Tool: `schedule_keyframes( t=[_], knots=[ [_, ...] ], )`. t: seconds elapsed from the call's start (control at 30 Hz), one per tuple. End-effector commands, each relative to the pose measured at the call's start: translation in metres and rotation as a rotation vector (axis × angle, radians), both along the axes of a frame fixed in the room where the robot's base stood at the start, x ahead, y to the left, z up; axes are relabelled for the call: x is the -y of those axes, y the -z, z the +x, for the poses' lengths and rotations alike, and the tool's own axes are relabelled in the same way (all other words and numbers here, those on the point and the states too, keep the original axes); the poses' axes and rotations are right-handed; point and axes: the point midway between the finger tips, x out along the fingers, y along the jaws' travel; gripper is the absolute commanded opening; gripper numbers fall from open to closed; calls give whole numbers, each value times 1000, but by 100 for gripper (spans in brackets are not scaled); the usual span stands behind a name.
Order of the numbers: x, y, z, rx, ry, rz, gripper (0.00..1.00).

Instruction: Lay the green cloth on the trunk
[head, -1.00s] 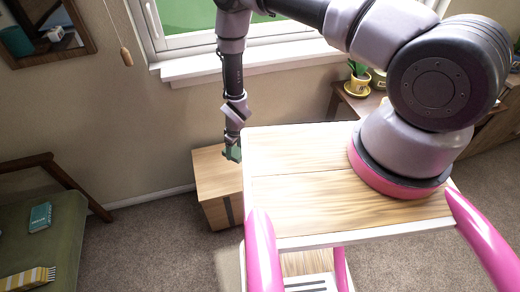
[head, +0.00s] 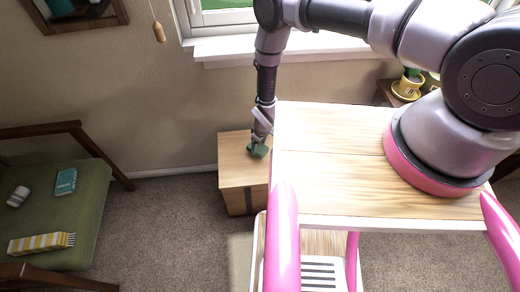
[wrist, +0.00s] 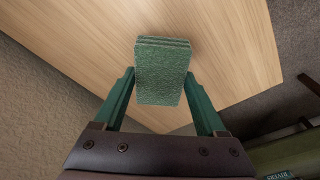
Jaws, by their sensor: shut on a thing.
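The folded green cloth (wrist: 163,72) is between the two fingers of my gripper (wrist: 163,90) in the wrist view, over the light wooden top of the trunk (wrist: 230,50). In the head view the trunk (head: 238,160) stands on the carpet against the wall, with a dark strap down its front. My gripper (head: 258,148) is shut on the cloth (head: 257,150), pointing down at the top of the trunk near its right part. I cannot tell whether the cloth touches the wood. The right end of the trunk is hidden by my own body.
A windowsill (head: 250,52) is above the trunk. A yellow plant pot (head: 407,88) stands at the right. Carpet between chair and trunk is clear.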

Motion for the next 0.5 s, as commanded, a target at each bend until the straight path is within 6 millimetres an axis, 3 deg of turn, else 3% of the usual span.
schedule_keyframes(
  t=[0.2, 0.5],
  knots=[
    [1, 29, -1, -1, 0, -1, 13],
    [0, 31, 0, -1, 0, -1, 13]
  ],
)
